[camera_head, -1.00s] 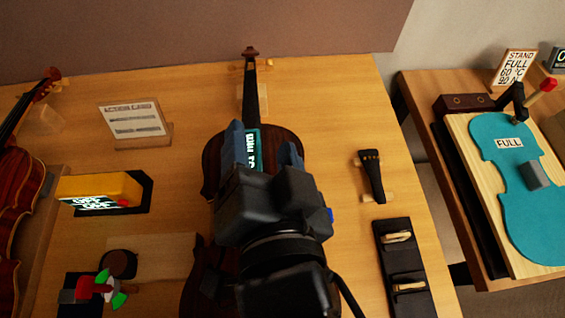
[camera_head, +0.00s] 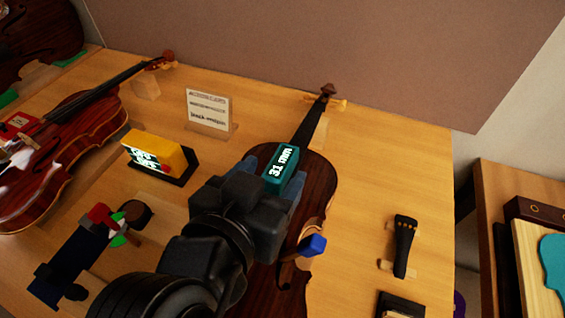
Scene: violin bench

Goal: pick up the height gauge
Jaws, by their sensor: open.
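The height gauge (camera_head: 283,165) appears to be the small teal block with a bright display that seems to read 31 mm. It sits over the upper body of the dark red-brown violin (camera_head: 321,185) in the middle of the bench. My gripper (camera_head: 271,178) is open, with one blue-grey finger on each side of the gauge. The gripper's body hides the gauge's lower part and much of the violin. I cannot tell whether the fingers touch the gauge.
A yellow device (camera_head: 160,148) stands left on a black base, with a white card (camera_head: 208,108) behind it. Another violin (camera_head: 75,135) lies far left. A blue-tipped object (camera_head: 312,245) is close right of my gripper. A black tailpiece (camera_head: 404,245) lies farther right.

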